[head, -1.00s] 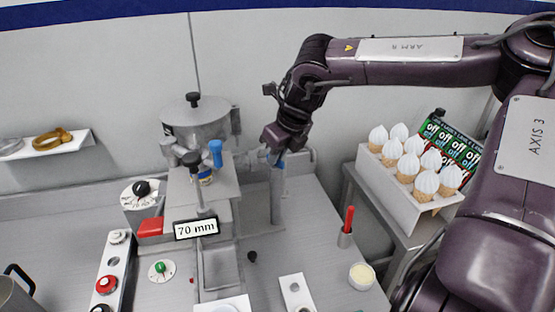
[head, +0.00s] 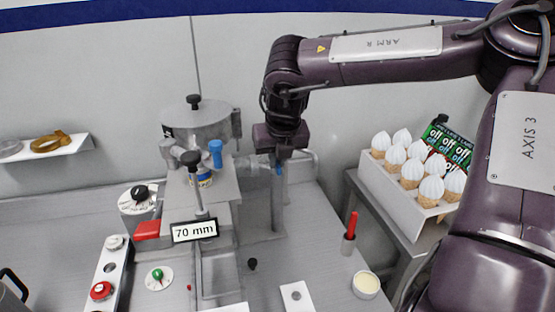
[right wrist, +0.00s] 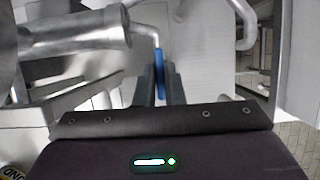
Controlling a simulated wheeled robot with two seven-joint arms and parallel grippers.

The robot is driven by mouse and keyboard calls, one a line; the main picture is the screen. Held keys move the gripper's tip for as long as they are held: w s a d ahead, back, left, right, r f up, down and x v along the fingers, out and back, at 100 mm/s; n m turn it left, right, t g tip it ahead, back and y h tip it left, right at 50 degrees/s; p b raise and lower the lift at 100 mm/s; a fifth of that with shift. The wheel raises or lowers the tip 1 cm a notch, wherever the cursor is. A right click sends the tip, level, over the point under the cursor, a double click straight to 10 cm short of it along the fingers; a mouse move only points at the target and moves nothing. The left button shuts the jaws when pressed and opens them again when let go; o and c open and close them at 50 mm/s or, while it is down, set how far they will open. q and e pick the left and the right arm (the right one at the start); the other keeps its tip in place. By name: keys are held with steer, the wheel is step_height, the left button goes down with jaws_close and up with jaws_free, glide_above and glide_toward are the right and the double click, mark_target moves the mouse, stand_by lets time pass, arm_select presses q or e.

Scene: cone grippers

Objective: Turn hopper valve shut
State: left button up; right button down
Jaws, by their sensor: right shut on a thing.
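The metal hopper (head: 200,128) stands on the machine left of centre. My right gripper (head: 280,165) is beside it on the right and points down. In the right wrist view a blue handle (right wrist: 159,74) sits between the two dark fingers (right wrist: 161,90), and the gripper is shut on it. The handle joins a bent metal rod coming from a horizontal metal pipe (right wrist: 90,38). In the head view the fingers hide most of this handle. A second blue handle (head: 216,149) stands upright in front of the hopper. My left gripper is in no view.
A box of cream-topped cones (head: 407,192) stands at the right. A red-handled tool in a holder (head: 349,235) and a small round cup (head: 366,284) are on the counter. A 70 mm sign (head: 195,231) is at the machine's front. Bare counter (head: 310,240) lies right of the machine.

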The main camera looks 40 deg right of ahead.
steer(key=shift+r, duration=0.1)
steer(key=c, duration=1.5)
jaws_free()
steer(key=b+v, duration=0.1)
steer(key=v, duration=0.6)
steer(key=shift+s+a+r, duration=0.1)
steer(key=shift+r, duration=0.2)
